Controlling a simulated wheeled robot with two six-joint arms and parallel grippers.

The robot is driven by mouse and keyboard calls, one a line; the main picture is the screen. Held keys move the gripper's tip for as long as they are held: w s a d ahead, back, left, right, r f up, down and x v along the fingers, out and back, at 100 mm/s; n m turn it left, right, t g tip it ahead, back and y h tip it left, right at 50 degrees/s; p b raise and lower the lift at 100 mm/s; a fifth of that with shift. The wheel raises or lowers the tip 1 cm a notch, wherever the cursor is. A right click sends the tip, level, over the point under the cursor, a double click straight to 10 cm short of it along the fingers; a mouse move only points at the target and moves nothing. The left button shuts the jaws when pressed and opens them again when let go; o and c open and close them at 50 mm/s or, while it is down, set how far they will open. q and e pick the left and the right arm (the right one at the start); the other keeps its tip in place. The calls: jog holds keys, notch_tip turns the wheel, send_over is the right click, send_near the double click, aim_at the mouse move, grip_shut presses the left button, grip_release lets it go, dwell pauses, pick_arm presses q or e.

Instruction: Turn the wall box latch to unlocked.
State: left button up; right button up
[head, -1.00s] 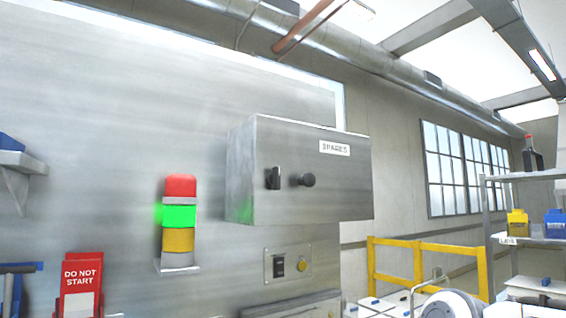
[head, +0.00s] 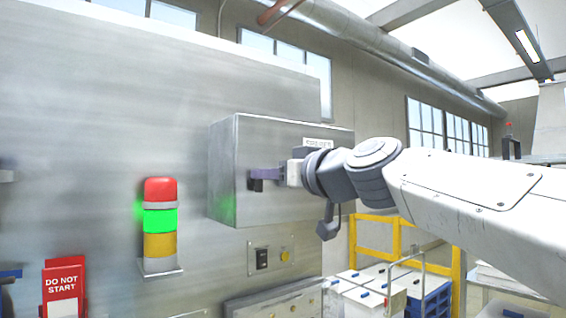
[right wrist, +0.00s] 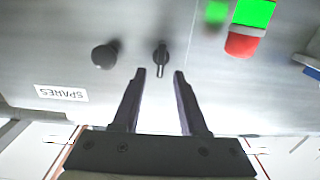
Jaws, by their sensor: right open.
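The wall box (head: 275,140) is a grey metal case mounted on a large metal panel. Its small black latch (right wrist: 161,60) shows in the right wrist view with its handle upright in the picture, alongside a round black knob (right wrist: 104,55). My left gripper is out of view.
A stack light (head: 160,220) with its green section lit stands left of the box. A small switch plate (head: 272,255) is below it. A red "DO NOT START" sign (head: 63,285) is at lower left. A yellow railing (head: 375,232) stands behind my right arm.

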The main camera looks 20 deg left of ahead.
aim_at(258, 181)
jog(key=shift+p+x, duration=0.35)
jog(key=shift+x, duration=0.8)
grip_shut()
